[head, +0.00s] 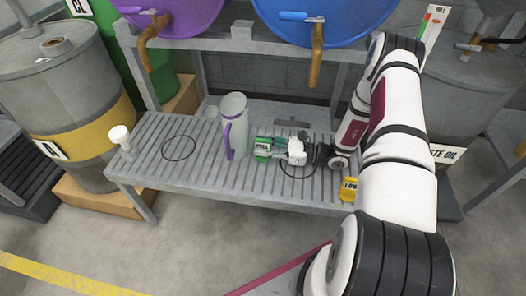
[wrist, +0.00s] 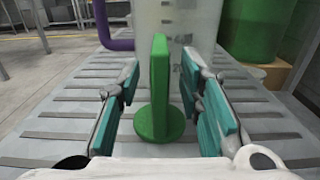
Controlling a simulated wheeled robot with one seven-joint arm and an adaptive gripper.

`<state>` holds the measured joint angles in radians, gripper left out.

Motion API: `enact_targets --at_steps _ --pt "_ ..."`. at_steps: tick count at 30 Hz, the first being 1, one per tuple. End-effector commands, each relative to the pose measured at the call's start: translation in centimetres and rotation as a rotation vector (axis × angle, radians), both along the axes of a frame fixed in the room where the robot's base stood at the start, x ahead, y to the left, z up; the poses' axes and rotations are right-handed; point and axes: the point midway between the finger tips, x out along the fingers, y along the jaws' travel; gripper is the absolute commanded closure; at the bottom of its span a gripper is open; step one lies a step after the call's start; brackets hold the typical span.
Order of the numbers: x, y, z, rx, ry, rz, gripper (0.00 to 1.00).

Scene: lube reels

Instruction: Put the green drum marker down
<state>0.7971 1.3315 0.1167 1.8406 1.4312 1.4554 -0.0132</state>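In the wrist view the marker (wrist: 159,85) shows as a green upright plate on a round green base resting on the slats. My gripper (head: 272,147) reaches in from the right, low over the shelf. Its teal finger pads (wrist: 160,105) are open on either side of the marker, with a visible gap on both sides. My gripper hides part of the marker in the head view.
A translucent pitcher (head: 234,112) with a purple handle stands just beyond the marker. Black ring outlines (head: 179,148) mark the shelf (head: 205,175); another lies under my gripper. A yellow LOW marker (head: 348,189) is at the right front edge, a white knob (head: 120,136) at the left end.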

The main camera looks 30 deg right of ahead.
Motion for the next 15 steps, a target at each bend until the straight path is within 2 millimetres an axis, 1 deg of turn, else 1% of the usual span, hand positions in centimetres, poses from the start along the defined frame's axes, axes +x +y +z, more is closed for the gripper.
enact_targets --at_steps 8,9,11,12,13,15 --pt "0.17 0.23 0.01 -0.001 0.001 0.000 0.67" --pt "0.17 0.23 0.01 -0.001 0.001 0.000 0.76" --pt "0.16 0.23 0.01 -0.001 0.001 0.000 0.89" --pt "0.16 0.23 0.01 -0.001 0.001 0.000 0.98" --pt "0.16 0.23 0.01 -0.001 0.001 0.000 1.00" --pt "0.16 0.22 0.00 -0.001 0.001 0.000 1.00"
